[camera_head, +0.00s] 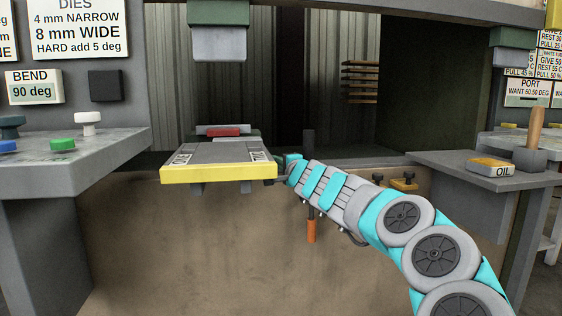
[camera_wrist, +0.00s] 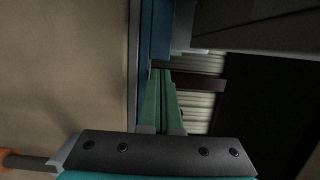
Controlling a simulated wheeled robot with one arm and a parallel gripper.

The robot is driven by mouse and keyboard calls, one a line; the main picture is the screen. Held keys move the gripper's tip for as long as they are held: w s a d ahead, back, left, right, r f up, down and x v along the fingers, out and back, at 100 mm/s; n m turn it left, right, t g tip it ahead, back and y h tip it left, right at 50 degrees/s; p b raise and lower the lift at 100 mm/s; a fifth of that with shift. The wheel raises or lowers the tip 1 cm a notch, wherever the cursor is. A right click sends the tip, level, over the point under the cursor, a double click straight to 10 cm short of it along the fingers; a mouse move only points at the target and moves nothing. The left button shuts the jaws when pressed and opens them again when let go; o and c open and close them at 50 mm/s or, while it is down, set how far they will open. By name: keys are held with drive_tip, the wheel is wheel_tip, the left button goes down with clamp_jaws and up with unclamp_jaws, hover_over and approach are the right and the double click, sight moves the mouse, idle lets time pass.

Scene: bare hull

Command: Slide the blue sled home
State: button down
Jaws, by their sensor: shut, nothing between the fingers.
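A blue strip (camera_wrist: 158,35) runs away from me at the top middle of the wrist view, just beyond my fingertips. It may be part of the blue sled, but I cannot tell. I make out no clearly blue sled in the head view. There, a grey plate (camera_head: 215,152) with a yellow front edge juts out from the bench. My gripper (camera_head: 282,178) is at the plate's right front corner, partly hidden by my arm. In the wrist view my green fingers (camera_wrist: 161,74) are together and empty, with their tips close to the blue strip. I cannot tell whether they touch it.
A red block (camera_head: 223,132) stands behind the plate, below a grey overhead press head (camera_head: 219,44). An orange-handled lever (camera_head: 312,231) hangs beside my arm. A side shelf (camera_head: 470,170) with an oil box (camera_head: 490,167) is at right. A button console (camera_head: 75,160) is at left.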

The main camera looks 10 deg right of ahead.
drive_tip(key=shift+x, duration=0.8)
drive_tip(key=shift+a+f+b, duration=0.2)
drive_tip(key=shift+a+b, duration=0.35)
drive_tip(key=shift+a, duration=0.35)
drive_tip(key=shift+a+r, duration=0.2)
drive_tip(key=shift+a, duration=0.2)
drive_tip(key=shift+s+d, duration=0.1)
drive_tip(key=shift+s, duration=0.05)
